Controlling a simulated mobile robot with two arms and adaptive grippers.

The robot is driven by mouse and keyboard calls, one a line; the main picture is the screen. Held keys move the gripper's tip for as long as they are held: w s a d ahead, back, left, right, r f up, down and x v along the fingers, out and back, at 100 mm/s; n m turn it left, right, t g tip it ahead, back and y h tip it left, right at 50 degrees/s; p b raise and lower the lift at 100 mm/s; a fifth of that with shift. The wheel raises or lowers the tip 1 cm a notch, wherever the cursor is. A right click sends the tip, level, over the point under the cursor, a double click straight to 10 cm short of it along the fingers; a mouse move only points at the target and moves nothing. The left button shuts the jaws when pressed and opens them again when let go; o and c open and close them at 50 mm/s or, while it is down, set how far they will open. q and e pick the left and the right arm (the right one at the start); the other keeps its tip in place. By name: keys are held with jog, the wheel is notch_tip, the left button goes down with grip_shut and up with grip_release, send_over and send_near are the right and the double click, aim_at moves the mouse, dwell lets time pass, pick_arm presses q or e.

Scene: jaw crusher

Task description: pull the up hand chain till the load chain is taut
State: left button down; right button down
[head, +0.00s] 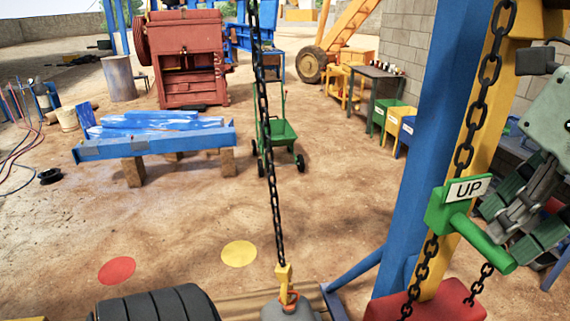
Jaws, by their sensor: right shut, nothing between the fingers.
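The up hand chain (490,68) is a dark chain hanging in front of a yellow post at the right. A green handle (492,243) with a white "UP" sign (467,189) sits on it, and chain continues below. My right gripper (515,222) is at the right edge, shut and empty, close beside the green handle; I cannot tell whether they touch. The load chain (268,130) runs nearly straight down the middle to a yellow hook (283,275). The hook meets an orange ring on a grey load (290,310), cut off by the bottom edge. My left gripper is out of view.
A blue column (420,150) stands left of the hand chain, with a red block (428,305) below. A dark ribbed roller (155,306) lies at the bottom left. Blue beams (155,137) rest on wooden blocks farther back. Open dirt floor lies between.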

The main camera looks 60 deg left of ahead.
aim_at(520, 269)
jog(key=shift+f, duration=0.2)
jog(key=shift+s+d+b, duration=0.15)
jog(key=shift+d+b, duration=0.3)
jog(key=shift+b, duration=0.1)
jog(key=d, duration=0.1)
jog(key=s+d+b, duration=0.1)
jog(key=d, duration=0.1)
jog(key=shift+r, duration=0.1)
jog(key=shift+s+d+r, duration=0.2)
jog(key=shift+d, duration=0.2)
jog(key=shift+r, duration=0.1)
